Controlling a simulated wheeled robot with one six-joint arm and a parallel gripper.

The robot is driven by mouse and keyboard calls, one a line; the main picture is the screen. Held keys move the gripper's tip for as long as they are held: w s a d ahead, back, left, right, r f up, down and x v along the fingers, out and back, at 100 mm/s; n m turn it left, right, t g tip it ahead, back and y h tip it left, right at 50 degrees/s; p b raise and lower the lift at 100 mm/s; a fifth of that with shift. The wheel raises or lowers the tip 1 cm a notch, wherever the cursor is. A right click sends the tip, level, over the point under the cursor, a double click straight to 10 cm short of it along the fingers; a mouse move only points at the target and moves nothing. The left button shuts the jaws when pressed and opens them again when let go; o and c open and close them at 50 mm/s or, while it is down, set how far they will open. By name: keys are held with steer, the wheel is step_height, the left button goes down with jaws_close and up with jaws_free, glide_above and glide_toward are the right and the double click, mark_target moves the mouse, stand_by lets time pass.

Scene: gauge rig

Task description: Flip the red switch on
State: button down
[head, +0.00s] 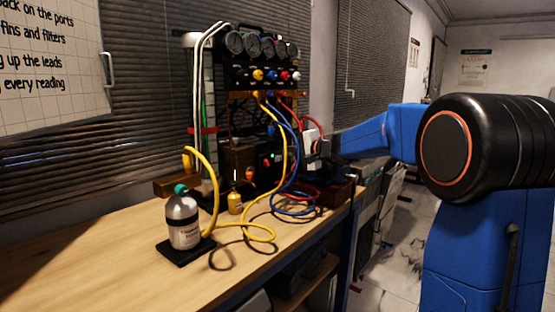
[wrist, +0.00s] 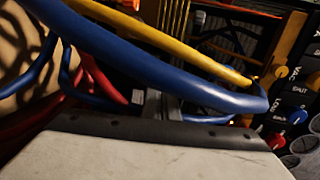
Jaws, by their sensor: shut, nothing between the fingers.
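The gauge rig (head: 262,75) stands at the back of the bench, with a row of round gauges above coloured knobs. A small red part (head: 266,161) shows beside a green one on a dark box low on the rig; I cannot tell whether it is the red switch or how it is set. In the wrist view a red knob (wrist: 276,141) sits at the right, partly hidden, below a blue knob (wrist: 297,117) and a yellow knob (wrist: 282,71). My gripper (wrist: 163,105) is shut and empty, close behind the hoses at the rig's right side.
A thick blue hose (wrist: 150,70) and a yellow hose (wrist: 175,42) cross in front of my gripper. Red hoses (wrist: 98,80) loop to the left. A labelled bottle (head: 183,222) stands on a black pad at the front. The bench top (head: 90,255) is clear at left.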

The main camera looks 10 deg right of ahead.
steer(key=s+d+r, duration=0.3)
steer(key=s+r, duration=0.1)
steer(key=s, duration=0.1)
steer(key=shift+d+r, duration=0.2)
steer(key=shift+d, duration=0.15)
steer(key=s+a+f+n+g+h, duration=0.15)
steer(key=s+f, duration=0.25)
steer(key=s, duration=0.4)
steer(key=s+a+f+n+g, duration=0.2)
steer(key=s+a+f, duration=0.1)
steer(key=s, duration=0.5)
steer(key=s+a+f+n+g+h, duration=0.15)
steer(key=s+f, duration=0.25)
steer(key=s, duration=0.4)
steer(key=s+d+f+n+g+h, duration=0.1)
steer(key=s+d+f+n+h, duration=0.1)
steer(key=s+f, duration=0.3)
steer(key=s+d+f+n+g+h, duration=0.1)
steer(key=s+f, duration=0.5)
steer(key=s, duration=0.6)
steer(key=s+d+f+n+h, duration=0.2)
steer(key=s+d+f+h, duration=0.1)
steer(key=s, duration=0.5)
step_height(320, 180, down, 2)
steer(key=shift+s+d+f+n+g, duration=0.2)
steer(key=shift+s+d+n+g, duration=0.2)
steer(key=shift+d, duration=0.5)
